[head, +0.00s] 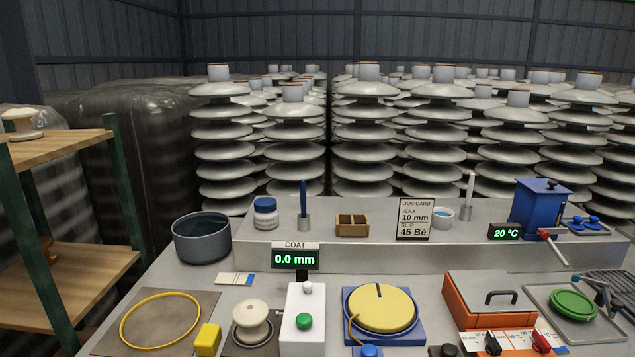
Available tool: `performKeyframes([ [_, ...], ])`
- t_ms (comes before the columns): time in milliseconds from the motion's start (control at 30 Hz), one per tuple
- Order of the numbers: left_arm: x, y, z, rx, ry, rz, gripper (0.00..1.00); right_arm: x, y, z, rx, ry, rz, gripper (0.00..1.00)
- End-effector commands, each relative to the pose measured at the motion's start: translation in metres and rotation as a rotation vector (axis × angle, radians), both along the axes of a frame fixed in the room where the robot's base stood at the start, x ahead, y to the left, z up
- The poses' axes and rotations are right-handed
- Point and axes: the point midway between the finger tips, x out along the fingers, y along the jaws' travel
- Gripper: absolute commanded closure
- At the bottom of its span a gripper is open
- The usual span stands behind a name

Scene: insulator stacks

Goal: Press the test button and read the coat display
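The coat display (295,259) is a dark panel under a "COAT" label and reads 0.0 mm in green digits. It stands behind a white box (303,343). A round green button (304,321), the likely test button, sits on top of the box. A small white knob (308,287) is on the same box, behind the green button. A cream insulator piece (250,313) stands just left of the box, apart from the green button. Neither of my grippers shows in the head view.
A yellow block (207,340) and a yellow ring (160,319) lie left. A blue-based yellow disc (380,307) stands right of the box, then an orange unit (504,299). A raised shelf (400,259) crosses behind, with a job card (414,218). A wooden rack (75,284) stands far left.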

Motion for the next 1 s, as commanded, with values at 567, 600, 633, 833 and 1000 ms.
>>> performKeyframes([
  [567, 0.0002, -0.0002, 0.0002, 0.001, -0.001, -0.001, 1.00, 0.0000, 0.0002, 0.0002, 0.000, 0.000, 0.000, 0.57],
  [600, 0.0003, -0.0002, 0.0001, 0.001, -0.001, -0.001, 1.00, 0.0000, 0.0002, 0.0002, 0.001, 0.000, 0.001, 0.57],
  [633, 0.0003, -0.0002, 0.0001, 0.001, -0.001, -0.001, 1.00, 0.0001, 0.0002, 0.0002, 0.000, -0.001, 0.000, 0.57],
  [833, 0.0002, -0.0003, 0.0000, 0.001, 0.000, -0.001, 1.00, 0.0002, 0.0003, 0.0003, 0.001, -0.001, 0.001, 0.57],
  [1000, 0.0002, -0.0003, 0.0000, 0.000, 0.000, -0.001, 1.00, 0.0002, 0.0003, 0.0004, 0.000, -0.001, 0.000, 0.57],
])
